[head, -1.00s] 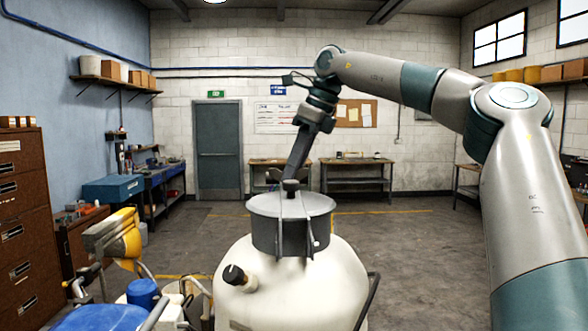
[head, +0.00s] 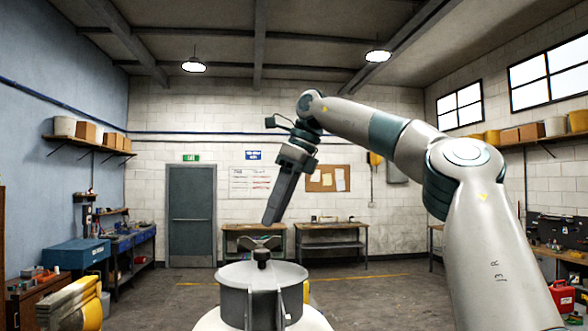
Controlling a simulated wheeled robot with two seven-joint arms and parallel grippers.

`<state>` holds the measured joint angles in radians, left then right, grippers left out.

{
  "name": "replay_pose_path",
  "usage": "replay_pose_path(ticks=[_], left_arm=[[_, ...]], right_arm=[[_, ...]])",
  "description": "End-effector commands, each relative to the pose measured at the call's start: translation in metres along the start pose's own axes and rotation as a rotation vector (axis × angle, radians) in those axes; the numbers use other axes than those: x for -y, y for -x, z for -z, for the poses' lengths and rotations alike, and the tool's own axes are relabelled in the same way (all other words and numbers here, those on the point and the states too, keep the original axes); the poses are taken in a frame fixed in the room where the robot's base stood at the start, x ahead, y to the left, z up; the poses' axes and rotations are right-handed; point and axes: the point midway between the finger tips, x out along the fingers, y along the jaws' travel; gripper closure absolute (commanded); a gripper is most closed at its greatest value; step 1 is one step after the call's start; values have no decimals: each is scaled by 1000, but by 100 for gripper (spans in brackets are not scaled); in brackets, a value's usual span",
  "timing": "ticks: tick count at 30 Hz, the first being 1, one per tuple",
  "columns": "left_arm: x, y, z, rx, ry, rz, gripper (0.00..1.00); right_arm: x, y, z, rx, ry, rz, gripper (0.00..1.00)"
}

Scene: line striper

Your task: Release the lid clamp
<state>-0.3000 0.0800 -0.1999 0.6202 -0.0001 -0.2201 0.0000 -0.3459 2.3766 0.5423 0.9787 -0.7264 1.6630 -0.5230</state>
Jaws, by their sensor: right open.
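The lid clamp shows as a dark knob (head: 262,257) with a grey winged piece above it. It stands at the middle of the round grey lid (head: 285,275) of the cream tank (head: 312,322). My right gripper (head: 271,221) points down above the knob and slightly to its right, with a visible gap between them in the picture. It is open, and I see nothing held in it. Its fingers are seen nearly edge-on. The lower part of the tank is cut off by the frame's bottom edge. My left gripper is not in view.
Part of a yellow machine (head: 75,302) is at the lower left, beside a brown cabinet (head: 40,305). Workbenches (head: 332,242) stand along the back wall, right of the grey door (head: 192,215). The air around the lid is clear apart from my right arm.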

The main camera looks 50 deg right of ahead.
Motion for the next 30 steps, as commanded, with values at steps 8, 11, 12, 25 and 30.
replay_pose_path(ticks=[8, 11, 12, 25, 30], left_arm=[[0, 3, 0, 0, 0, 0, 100], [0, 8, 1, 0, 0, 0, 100], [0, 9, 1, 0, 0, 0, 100], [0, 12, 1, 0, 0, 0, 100], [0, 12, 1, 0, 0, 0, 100]], right_arm=[[1, 50, -1, 1, -3, 2, 57], [1, 69, -2, 1, -3, 2, 57], [1, 76, -2, 1, -3, 2, 57], [1, 108, -1, 0, -1, 0, 57], [0, 111, 0, 0, 0, 0, 57]])
